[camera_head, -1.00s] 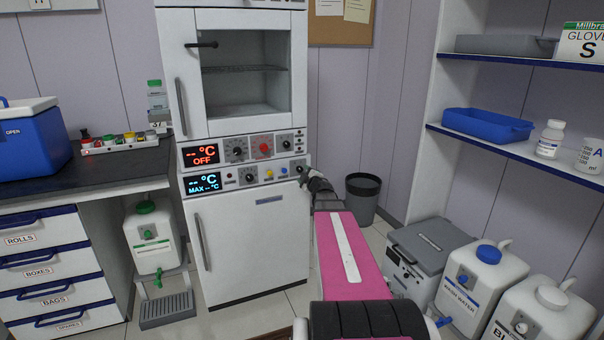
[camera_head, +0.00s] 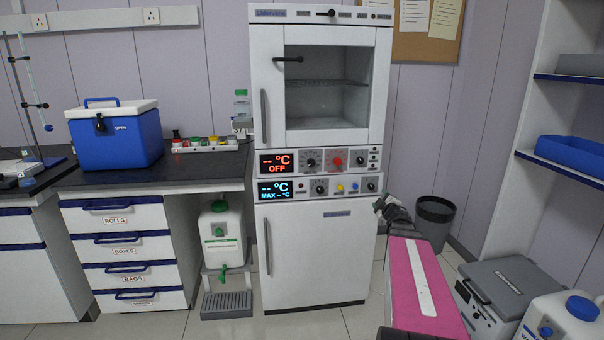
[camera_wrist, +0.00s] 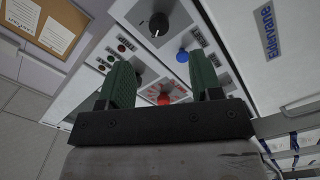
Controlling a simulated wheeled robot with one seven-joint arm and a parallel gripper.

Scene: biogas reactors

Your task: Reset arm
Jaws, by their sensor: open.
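My arm (camera_head: 424,285) reaches forward at the lower right in the head view, with my gripper (camera_head: 392,208) at its far end, near the right edge of the white oven cabinet (camera_head: 318,250). In the wrist view my gripper (camera_wrist: 165,85) shows two green fingers apart with nothing held between them. Beyond the fingers, a control panel (camera_wrist: 135,35) carries a black knob (camera_wrist: 159,24), a blue knob (camera_wrist: 183,55) and a red knob (camera_wrist: 164,98). In the head view the upper display (camera_head: 277,163) reads OFF and the lower one (camera_head: 277,190) reads MAX.
A dark bin (camera_head: 434,222) stands right of the cabinet. A grey case (camera_head: 503,300) and a white jug (camera_head: 560,318) are at the lower right. A blue cooler box (camera_head: 118,138) sits on the counter at the left. Open floor lies before the cabinet.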

